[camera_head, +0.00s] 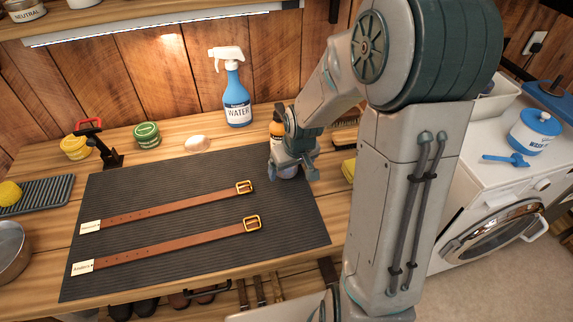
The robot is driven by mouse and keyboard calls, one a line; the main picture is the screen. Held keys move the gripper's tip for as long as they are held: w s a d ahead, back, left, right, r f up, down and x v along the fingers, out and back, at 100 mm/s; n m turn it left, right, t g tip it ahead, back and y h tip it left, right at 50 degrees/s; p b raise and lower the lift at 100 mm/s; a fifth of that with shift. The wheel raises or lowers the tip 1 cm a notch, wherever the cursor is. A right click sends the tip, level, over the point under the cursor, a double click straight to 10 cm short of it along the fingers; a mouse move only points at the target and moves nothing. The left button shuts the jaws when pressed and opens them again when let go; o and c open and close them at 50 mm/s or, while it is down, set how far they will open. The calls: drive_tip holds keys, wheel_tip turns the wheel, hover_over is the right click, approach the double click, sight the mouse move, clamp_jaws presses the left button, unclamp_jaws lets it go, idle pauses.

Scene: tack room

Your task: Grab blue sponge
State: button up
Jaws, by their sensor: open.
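I cannot make out a blue sponge in this view. My gripper (293,168) is open above the right end of the dark ribbed mat (180,225), pointing down. An orange bottle (277,128) with a dark cap stands just behind it, partly covered by it. Something pale purple-grey (288,173) shows low between the fingers; I cannot tell what it is or whether they touch it. A yellow block (348,169), perhaps a sponge, sits right of my gripper, partly hidden by my arm. A round yellow sponge-like piece (10,193) lies at the far left.
Two brown belts (170,208) with tags lie on the mat. A blue spray bottle (236,98), green tin (147,135), yellow tin (75,147) and pale sponge-like lump (197,143) stand along the back. A washing machine (500,190) is at right. My arm hides the bench's right end.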

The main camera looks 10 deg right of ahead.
drive_tip(key=w, duration=0.3)
drive_tip(key=shift+a, duration=0.35)
drive_tip(key=shift+w+f, duration=0.1)
drive_tip(key=shift+f, duration=0.5)
drive_tip(key=c, duration=1.1)
drive_tip(key=shift+o, duration=0.2)
drive_tip(key=shift+r+p, duration=0.2)
drive_tip(key=shift+p, duration=0.15)
